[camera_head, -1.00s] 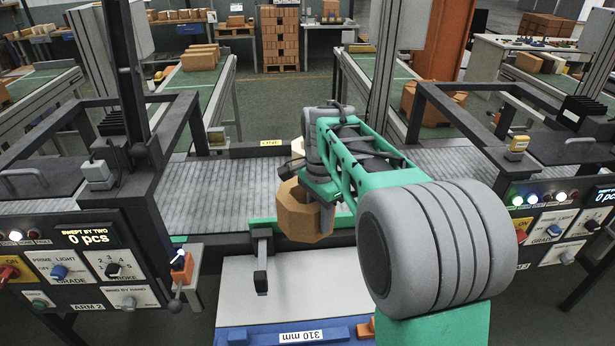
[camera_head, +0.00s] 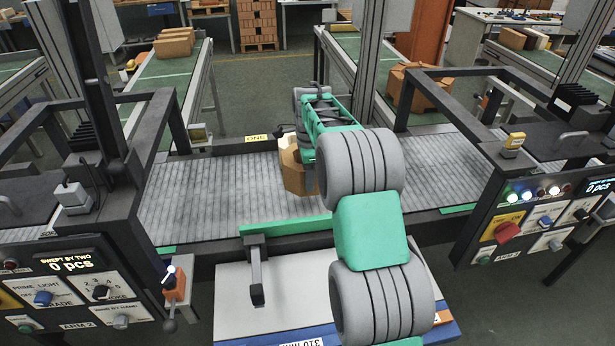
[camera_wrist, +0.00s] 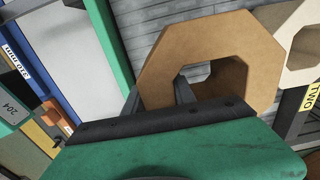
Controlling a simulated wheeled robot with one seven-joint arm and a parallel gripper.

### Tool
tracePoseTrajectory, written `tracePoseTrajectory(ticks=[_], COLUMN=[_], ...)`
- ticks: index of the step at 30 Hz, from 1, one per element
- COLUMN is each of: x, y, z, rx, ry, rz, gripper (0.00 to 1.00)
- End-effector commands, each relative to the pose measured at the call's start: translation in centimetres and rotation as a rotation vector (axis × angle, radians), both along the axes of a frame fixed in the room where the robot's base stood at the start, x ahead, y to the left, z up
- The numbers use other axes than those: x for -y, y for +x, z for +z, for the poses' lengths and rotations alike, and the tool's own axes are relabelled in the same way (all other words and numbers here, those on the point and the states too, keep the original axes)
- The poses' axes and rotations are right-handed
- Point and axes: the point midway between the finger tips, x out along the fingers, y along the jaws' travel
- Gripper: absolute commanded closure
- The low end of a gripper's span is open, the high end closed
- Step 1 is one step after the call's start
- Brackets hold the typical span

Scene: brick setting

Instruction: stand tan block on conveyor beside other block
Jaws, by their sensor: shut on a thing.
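The tan block (camera_head: 293,178), an eight-sided ring with an eight-sided hole, is over the middle of the grey conveyor (camera_head: 220,200). My gripper (camera_wrist: 158,95) is shut on its wall in the wrist view, where the block's face and hole (camera_wrist: 160,62) show. In the head view my arm partly hides the block, and I cannot tell whether it touches the belt. The other block, cream and also eight-sided with a hole, shows at the right edge of the wrist view (camera_wrist: 290,72), close beside the tan one. In the head view it is mostly hidden behind the tan block.
A green rail (camera_head: 285,226) runs along the conveyor's near edge, with a white plate (camera_head: 225,300) in front. Dark machine frames with control panels (camera_head: 85,290) stand left and right. The belt left of the tan block is bare.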

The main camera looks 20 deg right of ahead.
Motion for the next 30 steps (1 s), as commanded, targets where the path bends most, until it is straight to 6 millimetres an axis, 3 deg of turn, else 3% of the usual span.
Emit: tracePoseTrajectory(ticks=[4,12,18,28,29,30], x=[0.8,1.4,1.4,1.4,1.3,1.3], y=[2.0,3.4,3.3,3.3,3.1,3.1], z=[-2.0,-4.0,-6.6,-7.2,-7.5,-7.5], rx=[0.005,0.005,0.004,0.007,-0.002,-0.002], ry=[-0.001,-0.001,-0.001,-0.001,0.0,0.0], rz=[0.001,0.001,0.001,0.001,0.002,0.001], gripper=[1.0,1.0,1.0,1.0,0.66,0.63])
